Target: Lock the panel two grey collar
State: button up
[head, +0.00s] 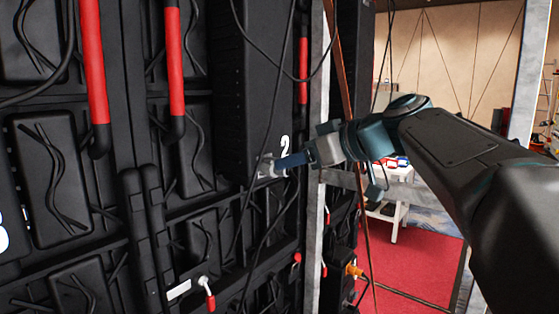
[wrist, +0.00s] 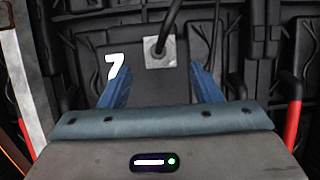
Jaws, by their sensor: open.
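A small light grey fitting (head: 266,168), which seems to be the grey collar, sits at the panel's lower edge. In the wrist view a grey square plate (wrist: 151,62) with a black cable plug in it lies ahead, between the finger lines. My gripper (head: 280,163) points left at the fitting, its blue fingertips close to it. In the wrist view my gripper (wrist: 160,72) is open, one finger on each side of the plate. Contact cannot be told.
A loose black cable (head: 262,55) loops down near my gripper. A grey metal post (head: 315,100) stands behind my gripper. A red-tipped lever (head: 209,294) is below. Red floor (head: 415,260) lies at right.

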aim_at(273, 168)
jog(key=p+x, duration=0.1)
jog(key=x, duration=0.4)
jog(key=shift+w+a+f, duration=0.1)
jog(key=shift+a+f, duration=0.05)
jog(key=c, duration=1)
